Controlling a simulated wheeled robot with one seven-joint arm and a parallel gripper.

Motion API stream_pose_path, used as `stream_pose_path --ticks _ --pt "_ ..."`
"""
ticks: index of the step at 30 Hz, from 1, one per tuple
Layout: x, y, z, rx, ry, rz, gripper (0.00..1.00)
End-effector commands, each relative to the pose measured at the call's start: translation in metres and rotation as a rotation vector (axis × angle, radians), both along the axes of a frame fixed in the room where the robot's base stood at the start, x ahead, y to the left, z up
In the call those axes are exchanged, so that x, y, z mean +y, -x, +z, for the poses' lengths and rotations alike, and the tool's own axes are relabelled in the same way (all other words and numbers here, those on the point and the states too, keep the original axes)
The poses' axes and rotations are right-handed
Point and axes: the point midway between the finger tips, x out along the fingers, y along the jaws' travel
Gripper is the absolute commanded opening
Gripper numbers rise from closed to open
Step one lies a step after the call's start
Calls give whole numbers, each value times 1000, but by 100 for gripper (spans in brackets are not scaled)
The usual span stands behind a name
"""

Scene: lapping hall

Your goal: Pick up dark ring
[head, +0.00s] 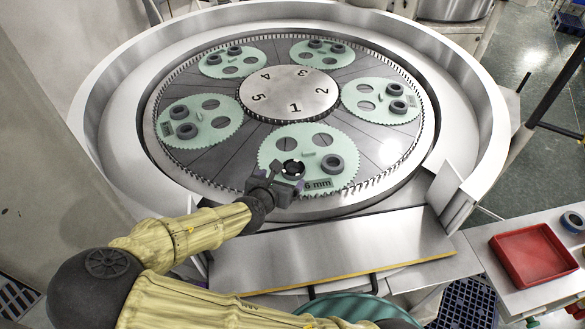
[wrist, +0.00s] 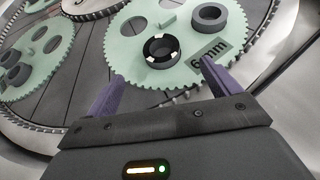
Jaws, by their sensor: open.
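Several dark rings lie on the pale green toothed discs. On the nearest green disc (head: 270,150), one dark ring with white marks (head: 293,168) is right by my gripper (head: 281,182); a plain dark ring (head: 333,164) lies to its right. In the wrist view, the marked ring (wrist: 163,50) lies flat just beyond and between the two purple fingers of my gripper (wrist: 161,77), which are spread apart with nothing between them. The plain ring (wrist: 209,18) is farther off, beyond the right finger. In the head view, the gripper partly covers the marked ring's near edge.
The discs sit on a round plate around a numbered hub (head: 290,92), inside a toothed ring and a raised metal rim (head: 478,95). A "6 mm" label (wrist: 209,52) lies by the right finger. A red tray (head: 532,255) and another ring (head: 572,222) are on the right-hand table.

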Motion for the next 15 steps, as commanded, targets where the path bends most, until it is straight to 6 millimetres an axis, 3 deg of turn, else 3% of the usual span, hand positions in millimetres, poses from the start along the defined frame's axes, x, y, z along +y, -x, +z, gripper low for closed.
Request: stream_pose_path --ticks 9,15 --pt "-12 -32 -17 0 1 0 89" --pt "-16 -41 -24 0 0 2 89"
